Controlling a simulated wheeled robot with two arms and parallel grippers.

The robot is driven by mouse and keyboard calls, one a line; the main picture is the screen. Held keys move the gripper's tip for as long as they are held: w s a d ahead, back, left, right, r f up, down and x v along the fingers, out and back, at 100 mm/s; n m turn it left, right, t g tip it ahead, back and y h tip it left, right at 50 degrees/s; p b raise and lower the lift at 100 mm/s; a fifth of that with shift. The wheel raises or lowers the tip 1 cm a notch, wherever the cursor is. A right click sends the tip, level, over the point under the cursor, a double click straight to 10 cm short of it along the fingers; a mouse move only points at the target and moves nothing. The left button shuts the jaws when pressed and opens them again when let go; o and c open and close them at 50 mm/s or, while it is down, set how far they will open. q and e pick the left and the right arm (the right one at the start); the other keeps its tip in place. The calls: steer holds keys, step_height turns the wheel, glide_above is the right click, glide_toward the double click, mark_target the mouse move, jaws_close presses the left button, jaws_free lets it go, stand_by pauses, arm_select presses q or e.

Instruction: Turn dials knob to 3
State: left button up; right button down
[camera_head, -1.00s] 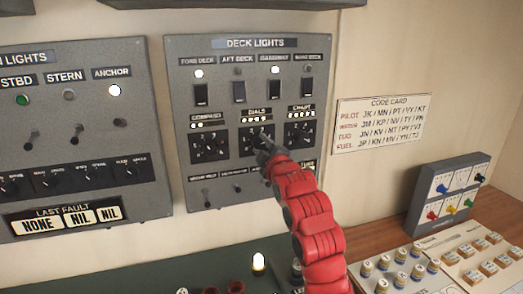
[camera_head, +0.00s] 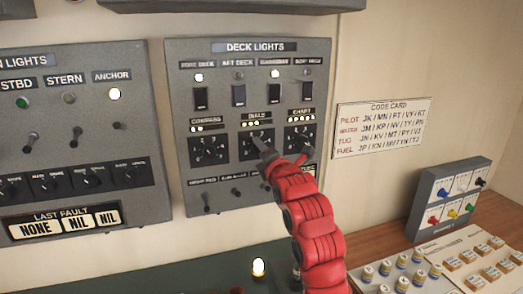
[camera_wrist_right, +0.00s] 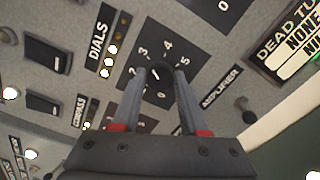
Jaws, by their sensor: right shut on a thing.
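The dials knob (camera_wrist_right: 157,72) is a small dark knob on a black plate numbered 0 to 5, under the DIALS label on the deck lights panel (camera_head: 180,120). My right gripper (camera_head: 266,153) reaches up to it from below and hides part of it in the head view. In the right wrist view, the fingers (camera_wrist_right: 160,73) are shut on the knob from both sides. I cannot tell exactly which number its white mark points at. Three lamps (camera_wrist_right: 108,62) in the strip by the DIALS label look lit. My left gripper is not in view.
The compass knob (camera_head: 208,149) and chart knob (camera_head: 301,138) sit close on either side. Toggle switches (camera_head: 237,192) line the panel below. A code card (camera_head: 382,127) is on the wall at right, above a box of coloured knobs (camera_head: 450,200).

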steer(key=shift+n, duration=0.6)
steer(key=shift+c, duration=2.2)
jaws_free()
steer(key=b+v, duration=0.6)
steer(key=v, duration=1.1)
steer(key=shift+s, duration=0.2)
